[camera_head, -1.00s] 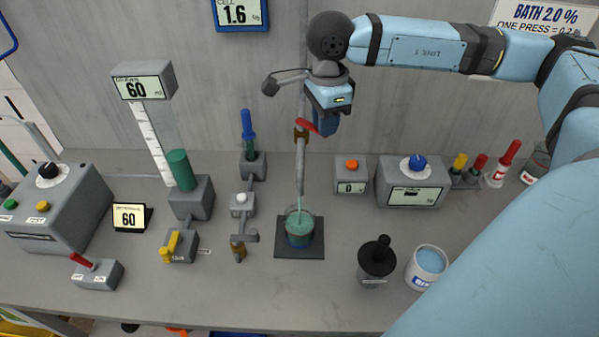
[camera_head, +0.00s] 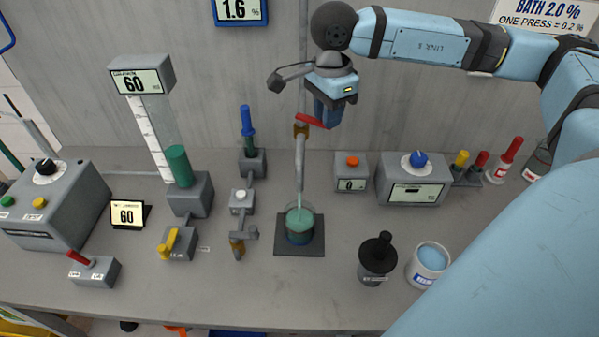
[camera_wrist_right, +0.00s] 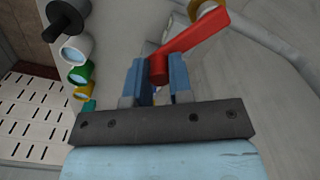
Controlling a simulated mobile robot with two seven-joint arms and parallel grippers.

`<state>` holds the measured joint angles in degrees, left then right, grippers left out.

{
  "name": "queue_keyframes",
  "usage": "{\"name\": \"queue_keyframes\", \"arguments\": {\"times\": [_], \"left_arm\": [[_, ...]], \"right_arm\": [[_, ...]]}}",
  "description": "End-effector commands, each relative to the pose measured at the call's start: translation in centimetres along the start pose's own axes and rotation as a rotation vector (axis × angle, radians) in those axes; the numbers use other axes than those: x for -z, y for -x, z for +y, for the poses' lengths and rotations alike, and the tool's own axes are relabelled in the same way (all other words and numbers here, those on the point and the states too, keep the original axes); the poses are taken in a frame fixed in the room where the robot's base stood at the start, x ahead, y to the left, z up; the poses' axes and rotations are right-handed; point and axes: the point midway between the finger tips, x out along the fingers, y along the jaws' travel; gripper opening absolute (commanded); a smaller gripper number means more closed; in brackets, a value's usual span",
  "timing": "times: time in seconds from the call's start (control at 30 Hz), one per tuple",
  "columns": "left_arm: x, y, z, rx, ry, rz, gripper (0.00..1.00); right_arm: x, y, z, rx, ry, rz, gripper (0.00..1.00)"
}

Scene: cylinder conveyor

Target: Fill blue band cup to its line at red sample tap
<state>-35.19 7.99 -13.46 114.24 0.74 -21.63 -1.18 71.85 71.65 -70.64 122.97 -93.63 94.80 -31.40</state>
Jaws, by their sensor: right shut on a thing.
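The red sample tap's handle (camera_head: 312,121) sits on a brass valve at the back wall; it shows large in the right wrist view (camera_wrist_right: 200,42). My right gripper (camera_head: 326,116) is shut on the handle's free end, between its blue fingers (camera_wrist_right: 158,78). A thin pale green stream falls from the tap's spout (camera_head: 299,165) into a clear cup (camera_head: 299,228). The cup stands upright on a dark square pad (camera_head: 284,248) and holds green liquid. A bluish band shows low on it; its fill line is too small to make out. My left gripper is not in view.
A small valve (camera_head: 240,230) stands left. Grey boxes (camera_head: 412,180) line the back. The bench front is clear.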

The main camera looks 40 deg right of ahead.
Motion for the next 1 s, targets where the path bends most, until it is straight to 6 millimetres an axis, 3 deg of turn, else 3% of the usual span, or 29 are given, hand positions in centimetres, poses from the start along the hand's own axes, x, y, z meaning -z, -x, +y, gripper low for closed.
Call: {"name": "queue_keyframes", "arguments": {"times": [0.7,0.93,0.97,1.0], "left_arm": [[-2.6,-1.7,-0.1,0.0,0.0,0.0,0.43],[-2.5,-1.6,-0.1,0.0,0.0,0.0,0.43],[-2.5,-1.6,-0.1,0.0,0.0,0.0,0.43],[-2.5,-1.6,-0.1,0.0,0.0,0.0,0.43]], "right_arm": [[2.2,-0.2,-2.0,-0.001,0.502,0.001,0.0],[2.2,0.0,-2.1,-0.001,0.518,0.001,0.0],[2.2,0.0,-2.1,-0.001,0.517,0.001,0.27],[2.2,0.0,-2.1,-0.001,0.517,0.001,0.36]]}}
